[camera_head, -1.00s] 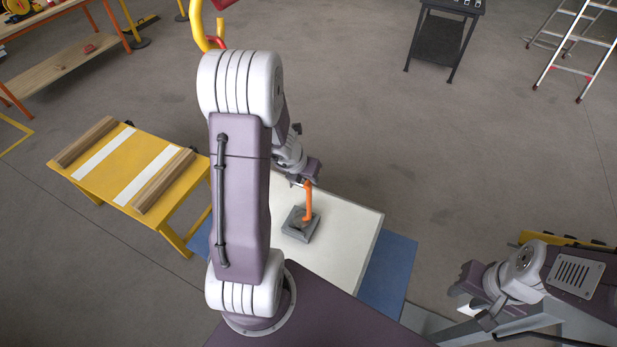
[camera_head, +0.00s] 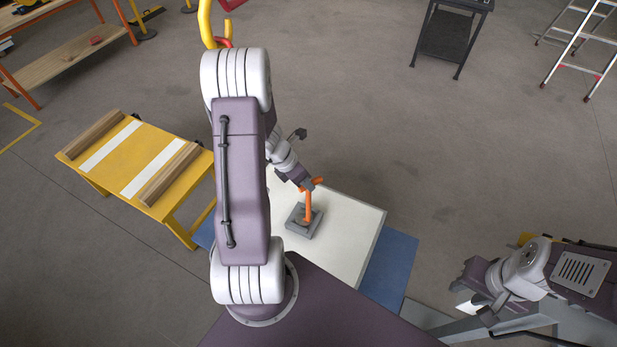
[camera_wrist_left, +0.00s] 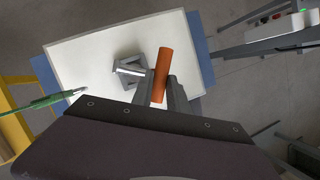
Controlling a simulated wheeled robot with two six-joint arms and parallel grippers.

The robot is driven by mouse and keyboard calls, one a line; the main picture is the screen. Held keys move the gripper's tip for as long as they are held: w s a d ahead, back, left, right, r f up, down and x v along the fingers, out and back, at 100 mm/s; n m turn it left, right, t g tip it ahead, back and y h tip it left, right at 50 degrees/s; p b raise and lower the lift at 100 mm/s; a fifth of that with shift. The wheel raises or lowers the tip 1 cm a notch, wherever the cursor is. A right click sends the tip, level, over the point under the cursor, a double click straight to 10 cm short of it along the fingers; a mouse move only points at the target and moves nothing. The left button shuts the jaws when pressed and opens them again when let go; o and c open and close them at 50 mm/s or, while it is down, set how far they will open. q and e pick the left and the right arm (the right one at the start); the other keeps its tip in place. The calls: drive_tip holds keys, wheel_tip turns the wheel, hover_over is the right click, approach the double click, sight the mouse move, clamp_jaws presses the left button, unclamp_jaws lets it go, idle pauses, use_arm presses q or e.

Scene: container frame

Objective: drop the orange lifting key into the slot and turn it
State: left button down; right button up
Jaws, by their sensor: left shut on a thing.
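The orange lifting key (camera_head: 307,207) stands over the grey slot block (camera_head: 295,218) on the white table top (camera_head: 350,225). Its shaft points down at the block and its orange crossbar is at the top. My left gripper (camera_head: 312,184) is shut on the key near the crossbar. In the left wrist view the key (camera_wrist_left: 162,75) lies between the gripper fingers (camera_wrist_left: 162,88), beside the grey block (camera_wrist_left: 128,72). The key's lower tip meets the block's middle in the head view; I cannot tell how deep it sits. My right gripper (camera_head: 472,290) is at the lower right, away from the table.
A yellow stand (camera_head: 140,165) with two wooden beams is left of the white table. A blue surface (camera_head: 388,270) shows beside the table. A green pen-like tool (camera_wrist_left: 55,100) shows in the left wrist view. A dark cart (camera_head: 445,40) and a ladder (camera_head: 585,45) stand far off.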

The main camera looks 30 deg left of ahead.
use_arm(q)
drive_tip(key=shift+a+r+m+h+p, duration=0.2)
drive_tip(key=shift+a+m+h+p, duration=0.1)
drive_tip(key=shift+m+p, duration=0.3)
drive_tip(key=shift+s+a+f+m+g+h+p, duration=0.15)
drive_tip(key=shift+a+m+g+p, duration=0.55)
drive_tip(key=shift+m, duration=1.05)
drive_tip(key=shift+s+a+r+m+g+h+p, duration=0.2)
drive_tip(key=shift+a+m+g+p, duration=0.45)
drive_tip(key=shift+m, duration=1.15)
drive_tip(key=shift+s+a+f+m+g+h+p, duration=0.1)
drive_tip(key=shift+a+f+m+g+h+p, duration=0.25)
drive_tip(key=shift+m+g+p, duration=1)
drive_tip(key=shift+r+m+t+b, duration=0.2)
drive_tip(key=shift+m+t+b, duration=0.2)
drive_tip(key=shift+t, duration=0.1)
drive_tip(key=c, duration=1.2)
unclamp_jaws()
drive_tip(key=shift+s, duration=0.1)
